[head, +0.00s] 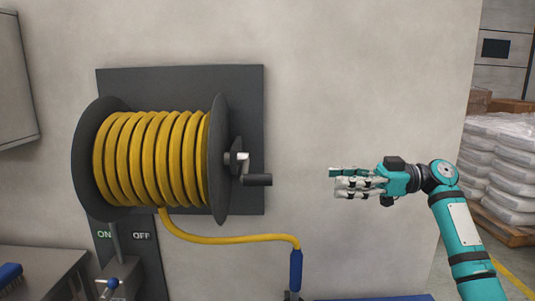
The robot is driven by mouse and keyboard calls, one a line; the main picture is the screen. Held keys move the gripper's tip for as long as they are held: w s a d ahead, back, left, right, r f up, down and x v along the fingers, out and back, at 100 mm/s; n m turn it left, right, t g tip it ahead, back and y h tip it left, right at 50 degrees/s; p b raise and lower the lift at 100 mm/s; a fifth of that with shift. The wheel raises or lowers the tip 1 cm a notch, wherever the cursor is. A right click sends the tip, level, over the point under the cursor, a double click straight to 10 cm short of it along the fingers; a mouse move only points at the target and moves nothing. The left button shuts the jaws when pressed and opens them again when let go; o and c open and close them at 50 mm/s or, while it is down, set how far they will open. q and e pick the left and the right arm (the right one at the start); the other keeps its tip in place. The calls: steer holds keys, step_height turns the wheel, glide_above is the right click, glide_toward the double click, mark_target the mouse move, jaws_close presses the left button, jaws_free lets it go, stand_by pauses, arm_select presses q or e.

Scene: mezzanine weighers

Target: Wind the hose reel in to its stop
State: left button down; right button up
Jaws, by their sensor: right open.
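The hose reel is on a dark back plate (240,85) on the wall at the left. Its yellow hose (150,158) is wound in several turns between two dark flanges. A length of hose hangs from the drum and runs right to a blue nozzle (296,268). The crank on the right flange has a dark handle (257,180) pointing right. My right gripper (335,183) is open and empty, to the right of the crank handle and apart from it, with its fingers pointing left. My left gripper is not in view.
Below the reel is a box with a lever and ON and OFF labels (141,236). A blue brush (10,273) lies on a metal bench (50,270) at lower left. Stacked pale sacks (510,165) stand at the right. The wall between handle and gripper is clear.

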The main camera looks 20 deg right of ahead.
steer(key=m, duration=0.1)
steer(key=p, duration=0.6)
glide_toward(268, 180)
steer(key=x, duration=0.6)
steer(key=w+x, duration=0.1)
steer(key=x, duration=0.3)
steer(key=shift+w+d+f, duration=0.1)
steer(key=shift+d+f, duration=0.05)
steer(key=shift+f, duration=0.1)
steer(key=shift+w+a+f, duration=0.1)
steer(key=shift+w+a, duration=0.05)
steer(key=shift+a, duration=0.45)
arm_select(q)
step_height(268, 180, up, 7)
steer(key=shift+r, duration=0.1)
arm_select(e)
jaws_close()
